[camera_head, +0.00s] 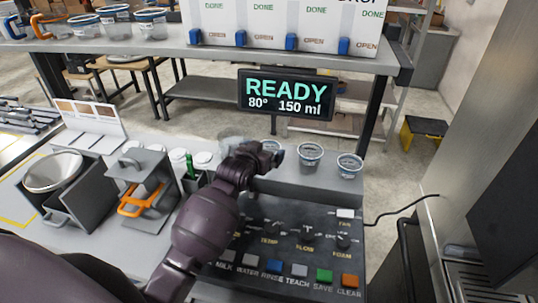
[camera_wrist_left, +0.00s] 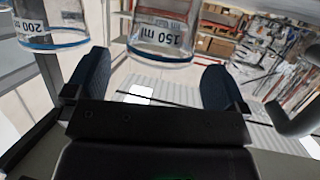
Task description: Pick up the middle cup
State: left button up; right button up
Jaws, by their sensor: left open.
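The left cup (camera_head: 272,146) is partly hidden behind my left gripper (camera_head: 270,158). In the left wrist view, upside down, a cup marked 150 ml (camera_wrist_left: 162,38) shows between the open fingers of my left gripper (camera_wrist_left: 155,85). A cup marked 200 (camera_wrist_left: 40,32) is to its left. Contact with a finger cannot be made out. My right gripper is out of view.
A black display (camera_head: 287,94) reading READY stands behind the cups. The button panel (camera_head: 290,250) lies in front of them. A grey holder with an orange handle (camera_head: 135,203) and a steel bowl (camera_head: 52,172) stand at left. A cable runs off at right.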

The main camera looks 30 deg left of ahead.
pick_arm(q)
jog(key=shift+x, duration=1.25)
jog(key=c, duration=0.9)
